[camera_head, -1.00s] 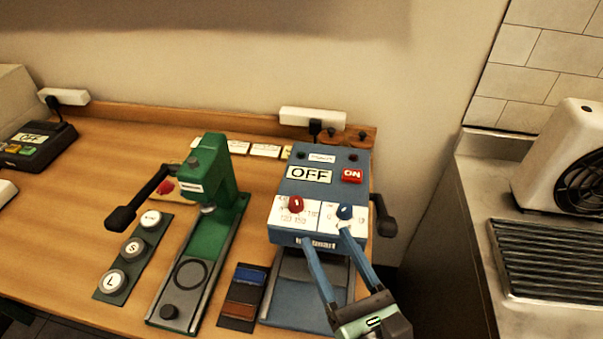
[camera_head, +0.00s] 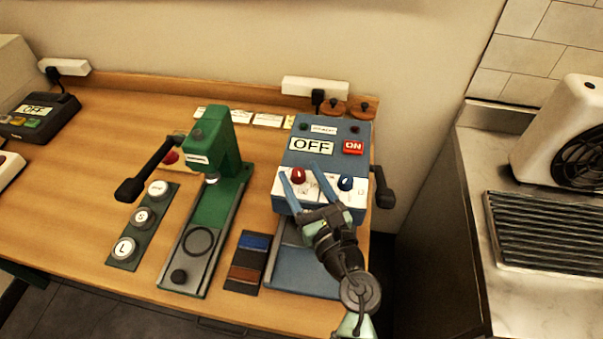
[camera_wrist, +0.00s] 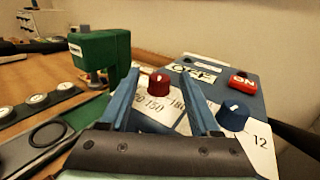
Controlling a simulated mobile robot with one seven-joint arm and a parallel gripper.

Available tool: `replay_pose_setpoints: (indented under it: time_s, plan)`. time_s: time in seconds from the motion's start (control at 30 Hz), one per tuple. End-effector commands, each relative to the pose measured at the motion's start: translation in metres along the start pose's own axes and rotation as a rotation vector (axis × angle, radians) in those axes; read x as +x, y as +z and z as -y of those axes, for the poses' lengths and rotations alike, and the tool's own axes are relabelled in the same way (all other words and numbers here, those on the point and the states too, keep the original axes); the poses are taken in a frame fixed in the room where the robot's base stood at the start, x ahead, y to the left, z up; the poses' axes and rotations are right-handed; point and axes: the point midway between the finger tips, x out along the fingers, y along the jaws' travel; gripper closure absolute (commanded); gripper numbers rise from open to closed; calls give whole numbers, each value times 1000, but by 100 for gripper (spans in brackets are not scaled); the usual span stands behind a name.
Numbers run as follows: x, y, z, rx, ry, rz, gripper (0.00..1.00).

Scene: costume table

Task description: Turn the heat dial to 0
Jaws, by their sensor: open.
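The blue heat press (camera_head: 285,240) stands at the right end of the table, with a sign reading OFF (camera_head: 311,147) and a red ON button (camera_head: 353,147). Its white panel carries a red dial (camera_head: 298,175) by printed temperature-like numbers and a blue dial (camera_head: 346,184) to its right. My gripper (camera_head: 299,170) is open, its two blue fingers on either side of the red dial. In the wrist view the red dial (camera_wrist: 159,83) shows between the fingertips, with numbers like 150 and 180 below it. I cannot tell whether the fingers touch it. The blue dial (camera_wrist: 233,116) is outside the right finger.
A green press (camera_head: 213,190) with a black-ended lever stands left of the blue one. Round buttons marked with letters (camera_head: 143,217) lie further left, and a small swatch tray (camera_head: 247,262) lies between the presses. A black handle (camera_head: 383,190) juts from the blue press's right side.

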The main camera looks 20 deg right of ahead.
Motion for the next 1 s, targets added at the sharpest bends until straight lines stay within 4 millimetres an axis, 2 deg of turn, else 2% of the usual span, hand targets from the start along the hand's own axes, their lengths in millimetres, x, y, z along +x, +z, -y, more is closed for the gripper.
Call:
replay_pose_setpoints:
  time_s: [0.3, 0.37, 0.67, 1.0]
  plan:
    - [3, 0, 0, 1, 0, -1, 37]
    - [3, 0, 0, 1, 0, 0, 46]
    - [3, 0, 0, 1, 0, 0, 100]
    - [3, 1, -1, 2, -14, 0, 100]
